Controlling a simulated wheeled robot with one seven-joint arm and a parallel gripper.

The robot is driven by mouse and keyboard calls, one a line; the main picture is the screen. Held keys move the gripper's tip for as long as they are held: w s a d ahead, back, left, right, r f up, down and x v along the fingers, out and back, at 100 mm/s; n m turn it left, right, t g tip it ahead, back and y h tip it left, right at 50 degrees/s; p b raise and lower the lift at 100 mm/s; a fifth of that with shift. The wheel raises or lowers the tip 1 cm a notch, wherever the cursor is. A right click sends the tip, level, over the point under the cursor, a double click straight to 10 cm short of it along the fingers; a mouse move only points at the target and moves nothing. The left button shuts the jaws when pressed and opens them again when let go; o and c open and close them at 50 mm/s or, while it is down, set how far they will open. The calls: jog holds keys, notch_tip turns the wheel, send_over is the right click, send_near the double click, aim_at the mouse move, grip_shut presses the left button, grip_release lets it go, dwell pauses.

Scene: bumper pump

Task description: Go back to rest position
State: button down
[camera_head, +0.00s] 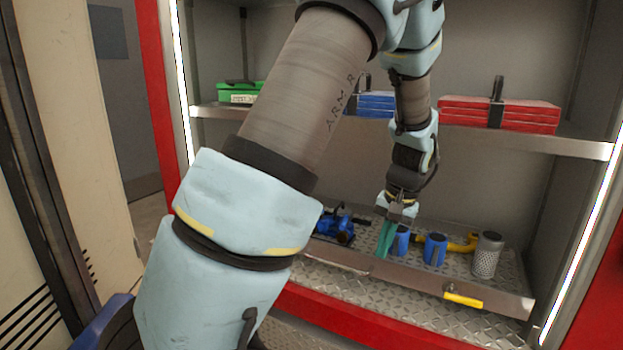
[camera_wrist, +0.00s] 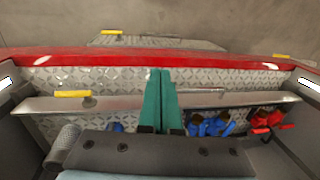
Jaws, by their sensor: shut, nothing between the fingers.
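My gripper (camera_head: 385,240) has green fingers that point down over the lower shelf of the cabinet. In the wrist view the two green fingers (camera_wrist: 161,98) lie side by side, pressed together with nothing between them. In the head view the fingers are just left of a blue cylinder (camera_head: 401,241), which they partly overlap in the picture. I cannot tell whether they touch it. My arm crosses the head view from the lower left to the upper right and hides part of the cabinet.
The lower shelf (camera_head: 400,277) has a raised metal front lip. On it are a blue tool (camera_head: 341,226), another blue cylinder (camera_head: 435,249), a yellow item (camera_head: 460,243) and a grey perforated canister (camera_head: 486,254). The upper shelf (camera_head: 570,145) holds red cases (camera_head: 530,114), blue cases (camera_head: 376,103) and a green case (camera_head: 238,92).

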jog(key=s+a+r+n, duration=0.1)
jog(key=s+a+r, duration=0.1)
jog(key=a, duration=0.5)
jog(key=s+a+r+n+h+p, duration=0.1)
jog(key=s+a+r+n, duration=0.1)
jog(key=a, duration=0.6)
jog(key=s+a+r+n+h+p, duration=0.1)
jog(key=s+a+r, duration=0.1)
jog(key=s+a, duration=0.2)
jog(key=a, duration=0.3)
jog(key=shift+s+a+t, duration=0.25)
jog(key=shift+a+t, duration=0.05)
